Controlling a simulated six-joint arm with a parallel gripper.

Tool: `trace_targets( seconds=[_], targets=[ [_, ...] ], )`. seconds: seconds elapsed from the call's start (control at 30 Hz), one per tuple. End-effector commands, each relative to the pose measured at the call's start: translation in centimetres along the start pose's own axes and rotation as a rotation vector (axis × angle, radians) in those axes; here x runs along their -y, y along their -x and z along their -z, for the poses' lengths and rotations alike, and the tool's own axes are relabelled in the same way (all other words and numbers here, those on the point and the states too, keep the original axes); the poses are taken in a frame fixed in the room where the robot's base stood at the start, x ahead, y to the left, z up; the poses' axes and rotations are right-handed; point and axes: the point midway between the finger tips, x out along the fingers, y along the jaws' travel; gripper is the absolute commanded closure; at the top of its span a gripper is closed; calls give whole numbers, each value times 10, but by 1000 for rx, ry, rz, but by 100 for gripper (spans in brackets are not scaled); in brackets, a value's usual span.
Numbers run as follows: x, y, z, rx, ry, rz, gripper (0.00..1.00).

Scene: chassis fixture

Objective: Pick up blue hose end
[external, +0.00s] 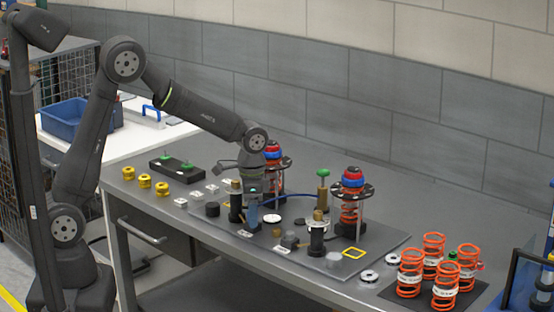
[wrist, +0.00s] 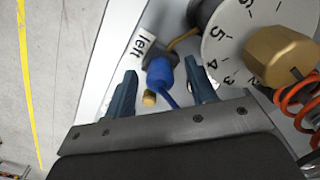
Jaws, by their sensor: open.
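The blue hose end (wrist: 160,72) shows in the wrist view as a blue plug beside a dark block, with the blue hose (wrist: 169,98) running back from it. My gripper (wrist: 160,66) is open, with one blue finger on each side of the hose end. I see gaps between it and both fingers; I cannot tell how far the fingertips are above it. In the external view my gripper (external: 252,212) is low over the plate, and the blue hose (external: 291,197) runs to its right. The arm hides the hose end there.
A white numbered dial (wrist: 235,40) and a brass hex piece (wrist: 281,56) stand close to the right finger. A "left" label (wrist: 138,46) and a small brass fitting (wrist: 149,98) are nearby. Spring struts (external: 350,205) stand right; orange springs (external: 410,273) stand at the front right.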

Motion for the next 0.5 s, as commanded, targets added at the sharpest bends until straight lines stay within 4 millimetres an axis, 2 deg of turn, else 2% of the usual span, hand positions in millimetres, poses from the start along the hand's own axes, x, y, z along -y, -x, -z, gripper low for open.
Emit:
trace_targets(
  seconds=[0.17, 0.4, 0.43, 0.5],
  targets=[
    [0, 0, 0, 0, 0, 0, 49],
    [0, 0, 0, 0, 0, 0, 94],
    [0, 0, 0, 0, 0, 0, 98],
    [0, 0, 0, 0, 0, 0, 100]
  ],
)
